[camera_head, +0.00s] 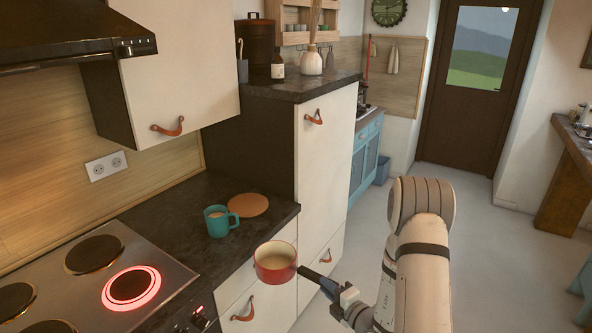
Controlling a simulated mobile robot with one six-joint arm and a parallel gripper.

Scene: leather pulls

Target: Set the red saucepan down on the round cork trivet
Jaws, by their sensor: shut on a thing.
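The red saucepan (275,264) is upright with a pale inside, held out in front of the white drawers and off the counter's front edge. My gripper (346,296) is shut on its dark handle, at the lower right of the pan. The round cork trivet (248,205) lies flat and bare on the dark counter, up and left of the pan. A teal mug (217,221) stands just left of the trivet, close to it.
The hob (88,278) at the left has one front burner (131,287) glowing red. A tall white cabinet (325,160) bounds the counter at the back right. A wall cupboard (175,90) hangs above. Open floor (490,250) lies to the right.

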